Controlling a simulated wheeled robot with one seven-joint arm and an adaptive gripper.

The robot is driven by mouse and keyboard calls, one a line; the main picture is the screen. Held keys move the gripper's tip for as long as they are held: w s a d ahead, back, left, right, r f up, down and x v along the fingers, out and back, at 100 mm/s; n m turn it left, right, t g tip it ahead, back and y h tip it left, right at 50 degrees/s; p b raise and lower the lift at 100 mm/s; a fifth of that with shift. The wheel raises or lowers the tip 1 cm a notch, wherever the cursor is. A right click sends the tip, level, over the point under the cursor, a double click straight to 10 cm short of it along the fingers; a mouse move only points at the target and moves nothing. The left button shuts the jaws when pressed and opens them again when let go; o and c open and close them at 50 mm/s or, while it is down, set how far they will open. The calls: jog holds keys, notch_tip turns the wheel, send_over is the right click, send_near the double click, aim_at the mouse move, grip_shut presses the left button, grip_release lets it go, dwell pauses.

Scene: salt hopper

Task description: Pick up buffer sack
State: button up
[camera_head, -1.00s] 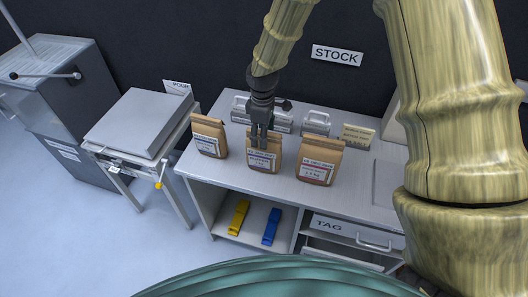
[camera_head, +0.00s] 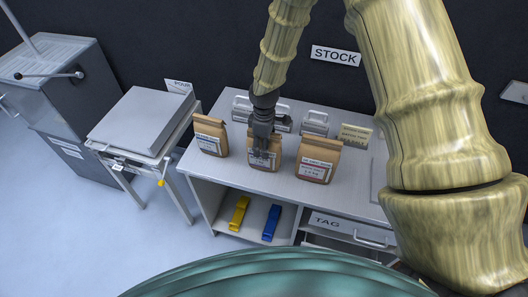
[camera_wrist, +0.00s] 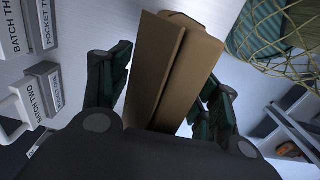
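The buffer sack is the middle of three brown paper sacks (camera_head: 275,157) standing on the grey bench; its white label is partly covered by my gripper. My gripper (camera_head: 262,148) points down over this sack's top. In the wrist view the sack's folded brown top (camera_wrist: 158,75) rises between the two dark fingers of my gripper (camera_wrist: 166,78), one on each side. A light gap shows beside the right finger, so the fingers look open around the sack. Whether the left finger touches the paper is unclear.
Similar sacks stand close to the left (camera_head: 211,135) and right (camera_head: 318,158). Yellow (camera_head: 239,214) and blue (camera_head: 271,222) items lie on the shelf below. A grey table (camera_head: 142,122) stands left.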

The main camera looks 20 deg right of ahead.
grip_shut()
jog(key=shift+w+r, duration=0.1)
jog(key=shift+r, duration=0.05)
